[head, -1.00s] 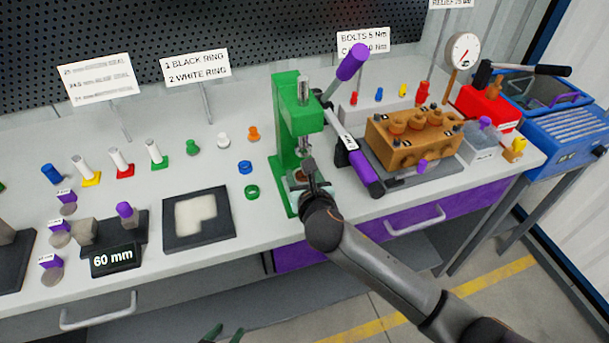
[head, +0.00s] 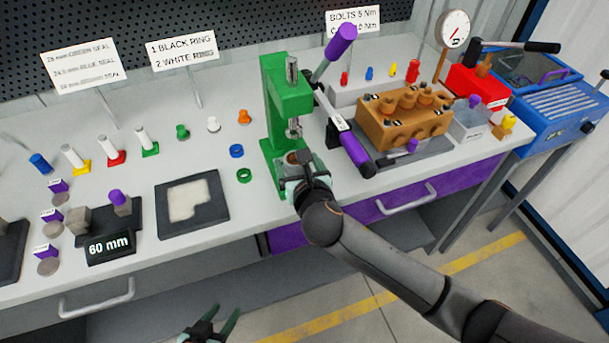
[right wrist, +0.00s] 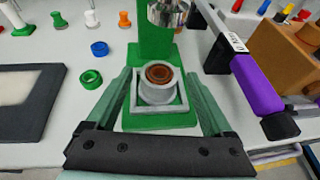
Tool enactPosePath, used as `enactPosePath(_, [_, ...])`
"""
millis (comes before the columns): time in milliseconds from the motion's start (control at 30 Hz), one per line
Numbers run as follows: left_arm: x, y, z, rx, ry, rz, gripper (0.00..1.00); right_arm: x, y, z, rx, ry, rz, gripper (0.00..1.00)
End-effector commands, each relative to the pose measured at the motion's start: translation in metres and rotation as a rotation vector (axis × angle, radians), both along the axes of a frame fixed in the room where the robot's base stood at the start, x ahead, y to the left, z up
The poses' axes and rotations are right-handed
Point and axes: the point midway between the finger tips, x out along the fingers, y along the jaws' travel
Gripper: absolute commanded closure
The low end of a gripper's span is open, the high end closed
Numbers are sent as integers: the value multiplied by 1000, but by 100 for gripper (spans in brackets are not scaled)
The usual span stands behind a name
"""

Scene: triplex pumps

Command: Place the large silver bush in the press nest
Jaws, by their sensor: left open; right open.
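A silver round bush (right wrist: 158,92) with a brown ring inside its top stands upright in the square silver frame of the press nest (right wrist: 133,108), on the base of the green press (head: 275,110). My right gripper (right wrist: 159,76) is open, one finger on each side of the nest, apart from the bush. In the head view my right gripper (head: 303,165) partly hides the nest. The silver press ram (right wrist: 168,12) hangs above the bush. My left gripper (head: 212,322) is open and empty at the bottom of the head view, in front of the bench.
Blue (head: 236,151) and green (head: 244,176) rings lie left of the press. A dark tray (head: 160,215) and a brown pump block (head: 400,118) flank it.

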Motion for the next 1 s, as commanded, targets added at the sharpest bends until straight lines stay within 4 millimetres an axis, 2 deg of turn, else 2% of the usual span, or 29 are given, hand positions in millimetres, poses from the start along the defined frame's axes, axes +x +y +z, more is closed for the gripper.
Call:
enactPosePath(200, [0, 0, 7, 0, 0, 0, 50, -40, -7, 17, 1, 1, 1, 14])
enactPosePath(400, [0, 0, 10, 0, -1, 0, 50, -66, -12, 27, 0, 1, 1, 14])
enactPosePath(733, [0, 0, 10, -1, 0, 1, 50, -77, -14, 32, 1, 0, 0, 14])
enactPosePath(867, [0, 0, 10, -1, 0, 1, 50, -79, -15, 25, 60, 31, -19, 14])
enactPosePath(1000, [0, 0, 10, -1, 0, 1, 50, -89, -17, -3, 341, 162, -117, 14])
